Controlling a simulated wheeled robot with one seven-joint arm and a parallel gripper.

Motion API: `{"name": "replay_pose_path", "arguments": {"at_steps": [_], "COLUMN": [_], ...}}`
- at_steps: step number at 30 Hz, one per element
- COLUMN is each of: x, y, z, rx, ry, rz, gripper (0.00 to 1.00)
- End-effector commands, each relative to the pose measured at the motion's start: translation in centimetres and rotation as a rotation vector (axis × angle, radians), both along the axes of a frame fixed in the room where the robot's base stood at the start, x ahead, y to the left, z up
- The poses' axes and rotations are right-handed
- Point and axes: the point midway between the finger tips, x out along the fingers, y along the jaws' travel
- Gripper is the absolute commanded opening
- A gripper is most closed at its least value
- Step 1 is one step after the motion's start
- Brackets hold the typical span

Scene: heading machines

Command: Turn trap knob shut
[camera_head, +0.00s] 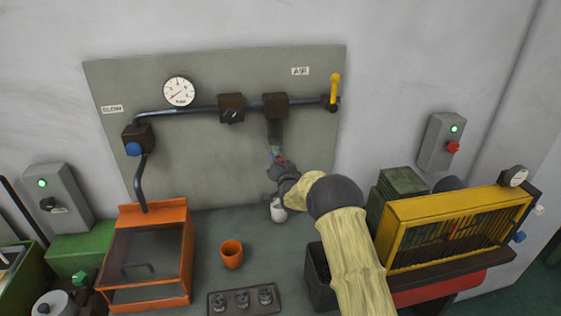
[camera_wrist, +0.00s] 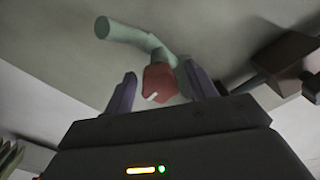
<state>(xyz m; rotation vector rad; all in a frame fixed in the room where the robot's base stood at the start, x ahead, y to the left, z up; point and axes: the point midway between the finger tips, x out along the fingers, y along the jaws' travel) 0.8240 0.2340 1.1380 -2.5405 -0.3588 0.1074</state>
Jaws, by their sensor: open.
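The trap knob is a small red knob (camera_head: 280,161) at the lower end of the water trap (camera_head: 275,132), which hangs under the right dark block on the air pipe. In the wrist view the red knob (camera_wrist: 157,82) has a white mark and sits on a pale green pipe piece (camera_wrist: 128,34). My gripper (camera_head: 275,163) reaches up to it from below right. Its two purple-grey fingers are open, one on each side of the knob, with a visible gap on both sides. The knob's back is hidden.
A white cup (camera_head: 278,211) stands on the bench below my wrist. An orange cup (camera_head: 232,254) and a dark tray (camera_head: 245,301) lie nearer. A yellow guarded machine (camera_head: 455,230) stands right of my arm. A yellow lever (camera_head: 335,89) is up at the right pipe end.

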Motion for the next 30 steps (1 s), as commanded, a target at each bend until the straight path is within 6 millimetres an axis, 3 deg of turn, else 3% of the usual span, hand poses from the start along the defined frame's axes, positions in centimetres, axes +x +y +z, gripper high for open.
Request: {"name": "replay_pose_path", "arguments": {"at_steps": [7, 14, 30], "x": [0.05, 0.11, 0.07], "y": [-0.02, -0.28, -0.09], "z": [-0.02, 0.0, -0.26], "rx": [0.0, 0.0, -0.087], "ry": [0.001, 0.0, -0.029], "rz": [-0.001, -0.004, -0.002], "gripper": [0.57, 0.12, 0.12]}}
